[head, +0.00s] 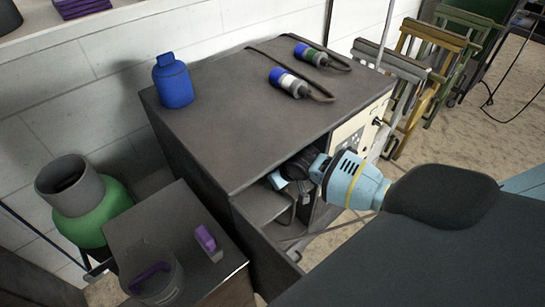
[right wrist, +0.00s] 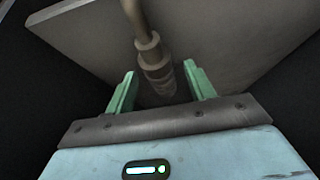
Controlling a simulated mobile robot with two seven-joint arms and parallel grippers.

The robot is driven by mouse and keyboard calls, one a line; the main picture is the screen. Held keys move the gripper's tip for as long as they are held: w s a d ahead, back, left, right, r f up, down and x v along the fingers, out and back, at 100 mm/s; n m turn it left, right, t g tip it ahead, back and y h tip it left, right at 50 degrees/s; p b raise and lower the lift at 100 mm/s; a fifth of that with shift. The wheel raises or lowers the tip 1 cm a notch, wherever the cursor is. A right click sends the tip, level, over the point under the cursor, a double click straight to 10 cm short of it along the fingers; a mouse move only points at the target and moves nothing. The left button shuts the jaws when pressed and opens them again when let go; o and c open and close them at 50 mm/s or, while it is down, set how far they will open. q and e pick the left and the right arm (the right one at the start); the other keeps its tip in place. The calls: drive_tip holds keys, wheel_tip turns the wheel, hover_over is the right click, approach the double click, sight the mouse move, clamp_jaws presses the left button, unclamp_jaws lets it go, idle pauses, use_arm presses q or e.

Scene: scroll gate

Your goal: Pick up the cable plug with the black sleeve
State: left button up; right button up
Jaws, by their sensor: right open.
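In the right wrist view a cable plug (right wrist: 152,58) with a cable (right wrist: 135,15) leading away from it points toward my right gripper (right wrist: 158,85). The gripper's green fingers are open, one on each side of the plug's dark end; I cannot tell whether they touch it. The light is dim, so the sleeve's colour is hard to make out, though it looks dark. In the head view my right arm reaches into the open front of the grey cabinet (head: 225,125), and the plug there is hidden. My left gripper is not in view.
On the cabinet top lie a blue-and-white plug (head: 289,82) and a blue-and-green plug (head: 311,55), both with cables, and a blue bottle (head: 173,82). A side table (head: 150,220) holds a clear container and a purple item (head: 207,239). Folded chairs (head: 430,45) stand right.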

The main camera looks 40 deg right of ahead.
drive_tip(key=shift+w+f, duration=0.1)
drive_tip(key=shift+f, duration=0.1)
drive_tip(key=shift+c, duration=0.3)
clamp_jaws()
drive_tip(key=shift+r, duration=0.1)
drive_tip(key=shift+r, duration=0.15)
drive_tip(key=shift+s+d, duration=0.1)
drive_tip(key=shift+s, duration=0.45)
drive_tip(key=s+d+p, duration=0.1)
drive_tip(key=s, duration=1.5)
drive_tip(key=shift+s+p, duration=0.4)
drive_tip(key=shift+d+r, duration=0.1)
